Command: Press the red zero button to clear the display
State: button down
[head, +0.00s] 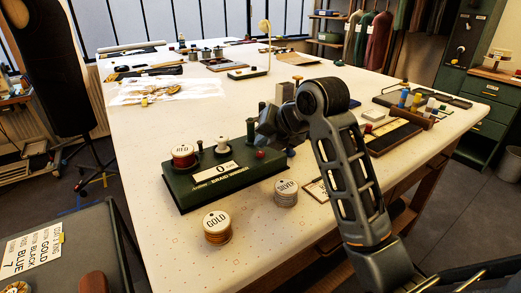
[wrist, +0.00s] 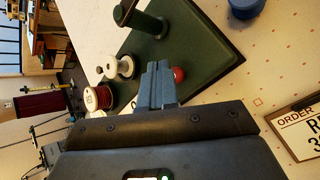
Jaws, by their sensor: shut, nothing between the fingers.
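The dark green braid machine (head: 235,184) stands near the front of the table, with a white display card (head: 222,171) that seems to read 0. The red button (head: 259,155) is at the right of its top. A spool labelled RED (head: 184,156) is at the machine's left. My gripper (head: 265,138) hangs over the machine's right end, close above the button. In the wrist view my gripper's fingers (wrist: 158,68) are together and empty, and the red button (wrist: 179,74) shows just beside and partly behind them. Whether they touch it cannot be told.
A GOLD spool (head: 217,228) and a SILVER spool (head: 286,193) stand in front of the machine. An order clipboard (wrist: 303,132) lies beside it. Dark green posts rise from the machine, one (wrist: 140,20) near my fingers. Trays and tools lie further right.

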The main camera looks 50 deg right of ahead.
aim_at(264, 156)
jog(key=shift+r, duration=0.25)
notch_tip(264, 156, up, 5)
jog(key=p, duration=0.3)
jog(key=shift+p, duration=0.3)
jog(key=shift+f, duration=0.1)
dwell(0.8)
